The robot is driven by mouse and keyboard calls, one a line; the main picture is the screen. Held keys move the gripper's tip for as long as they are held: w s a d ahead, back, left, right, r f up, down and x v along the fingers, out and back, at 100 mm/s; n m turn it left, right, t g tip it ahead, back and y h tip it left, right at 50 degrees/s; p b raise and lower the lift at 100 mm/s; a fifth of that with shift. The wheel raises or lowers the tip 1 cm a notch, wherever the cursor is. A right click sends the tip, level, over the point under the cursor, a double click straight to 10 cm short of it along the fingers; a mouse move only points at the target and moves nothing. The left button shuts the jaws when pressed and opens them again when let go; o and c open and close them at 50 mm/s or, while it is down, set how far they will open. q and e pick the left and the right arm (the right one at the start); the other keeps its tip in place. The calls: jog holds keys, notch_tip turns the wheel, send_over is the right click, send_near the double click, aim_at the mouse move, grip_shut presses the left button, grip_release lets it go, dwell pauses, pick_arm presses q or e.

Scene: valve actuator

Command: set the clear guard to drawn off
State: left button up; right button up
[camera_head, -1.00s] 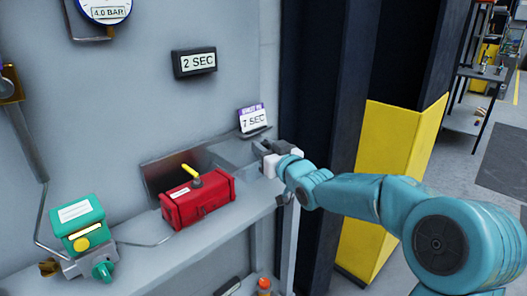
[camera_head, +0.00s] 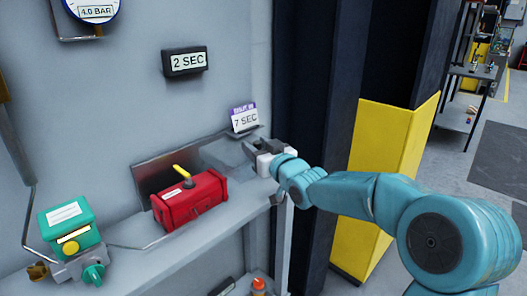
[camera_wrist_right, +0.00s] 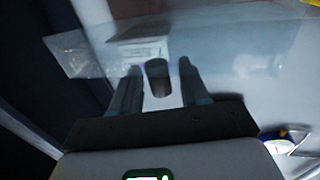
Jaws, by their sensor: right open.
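The clear guard (camera_head: 222,154) shows as a see-through grey box behind and to the right of the red actuator (camera_head: 190,200), which has a yellow pointer on top. My right gripper (camera_head: 256,150) is open at the guard's right end. In the right wrist view, a clear panel (camera_wrist_right: 225,60) spans the top, and a dark round knob or post (camera_wrist_right: 157,78) shows between the open fingers (camera_wrist_right: 158,85). I cannot tell whether the fingers touch it. The guard's edges are faint. My left gripper is not in view.
A green box with a teal knob (camera_head: 73,240) stands left on the shelf (camera_head: 175,250). A 2 SEC sign (camera_head: 186,62), a 7 SEC tag (camera_head: 244,118) and a gauge (camera_head: 93,10) are on the wall. A yellow-and-dark column (camera_head: 392,150) stands right of the shelf.

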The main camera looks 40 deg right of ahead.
jog(key=s+a+b, duration=0.1)
jog(key=s+a, duration=0.2)
jog(key=s, duration=1.3)
